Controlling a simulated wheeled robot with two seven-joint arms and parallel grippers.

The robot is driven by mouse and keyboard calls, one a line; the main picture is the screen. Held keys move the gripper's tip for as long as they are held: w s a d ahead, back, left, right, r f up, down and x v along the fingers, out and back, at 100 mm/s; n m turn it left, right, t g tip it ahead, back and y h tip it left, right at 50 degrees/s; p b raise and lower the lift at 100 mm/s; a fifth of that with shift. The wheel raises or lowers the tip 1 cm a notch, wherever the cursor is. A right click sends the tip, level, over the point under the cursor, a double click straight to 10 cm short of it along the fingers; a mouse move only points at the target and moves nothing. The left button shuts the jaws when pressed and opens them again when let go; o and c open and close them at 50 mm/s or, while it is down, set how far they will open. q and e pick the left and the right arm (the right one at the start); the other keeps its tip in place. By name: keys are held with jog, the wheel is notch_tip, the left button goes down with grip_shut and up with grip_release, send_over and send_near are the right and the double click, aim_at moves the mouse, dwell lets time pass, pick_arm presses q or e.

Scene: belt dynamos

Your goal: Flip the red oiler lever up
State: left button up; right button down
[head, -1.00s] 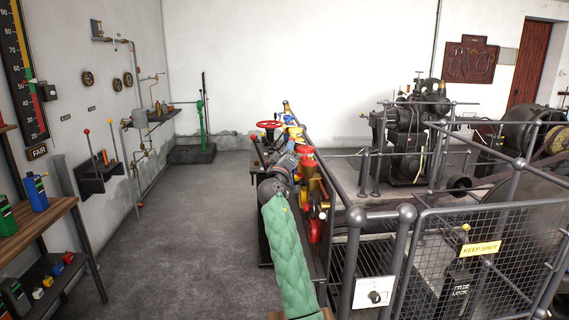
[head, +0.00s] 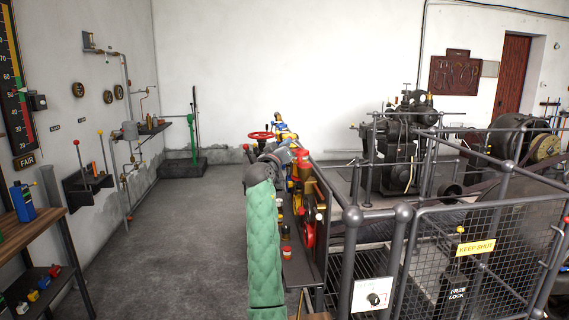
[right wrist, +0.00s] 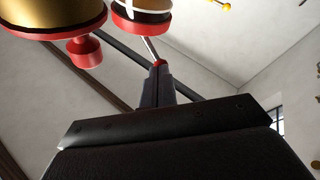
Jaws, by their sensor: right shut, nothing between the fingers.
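My right gripper (head: 288,153) is at the end of my green-sleeved arm, at the bench of red and brass fittings in the head view. In the right wrist view its fingers (right wrist: 158,80) are shut together, with nothing seen held between them. A red-tipped thin metal lever (right wrist: 151,48) runs down from a red-rimmed oiler (right wrist: 145,14) to the fingertips. Its red tip is at or just beyond them; I cannot tell whether they touch. A brass and red oiler (right wrist: 55,15) is at upper left. In the head view a red and brass oiler (head: 304,165) stands just right of the gripper; the lever is too small to make out there. My left gripper is not in view.
A red handwheel (head: 261,135) is behind the gripper. A railing and mesh gate (head: 455,262) with a KEEP SHUT sign stand at right. A shelf (head: 40,228) is at left. The floor (head: 190,220) between is clear.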

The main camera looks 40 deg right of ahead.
pick_arm(q)
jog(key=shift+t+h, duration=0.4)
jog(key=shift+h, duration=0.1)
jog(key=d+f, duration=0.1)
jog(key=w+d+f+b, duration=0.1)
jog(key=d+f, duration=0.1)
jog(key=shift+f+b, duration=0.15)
jog(key=shift+b, duration=0.15)
pick_arm(e)
jog(key=r+m+g+y, duration=0.1)
jog(key=m, duration=0.1)
jog(key=d+r+m+g+y, duration=0.1)
jog(key=m, duration=0.1)
jog(key=s+d+r+m+g+y, duration=0.1)
jog(key=m, duration=0.1)
jog(key=shift+s+m, duration=0.1)
jog(key=shift+m, duration=0.3)
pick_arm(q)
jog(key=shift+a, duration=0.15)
pick_arm(e)
jog(key=shift+f, duration=0.15)
